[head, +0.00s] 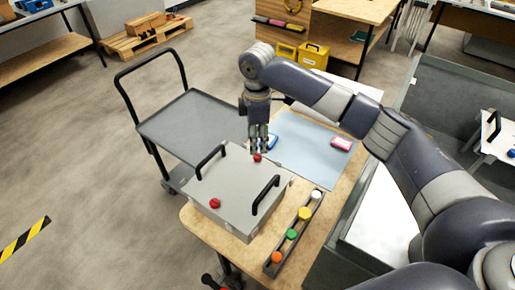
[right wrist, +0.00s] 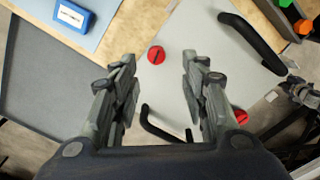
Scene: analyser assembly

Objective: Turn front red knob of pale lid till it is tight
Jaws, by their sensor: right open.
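The pale lid (head: 238,192) lies on a wooden table and has two black handles and two red knobs. One red knob (head: 257,157) is near its far edge, beside the blue box. The other red knob (head: 215,203) is toward its near left side. My right gripper (head: 258,147) points down above the far knob. In the right wrist view, my open right gripper (right wrist: 160,67) has that knob (right wrist: 156,55) showing between its fingertips, with nothing held. The second knob (right wrist: 241,116) shows beyond the right-hand finger.
The black handles (head: 265,195) (head: 210,160) stand up from the lid. A dark rack (head: 294,232) with coloured caps lies right of it. A blue box (head: 271,142) and a pink box (head: 341,144) lie on a pale blue mat (head: 308,151). A grey cart (head: 190,122) stands left.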

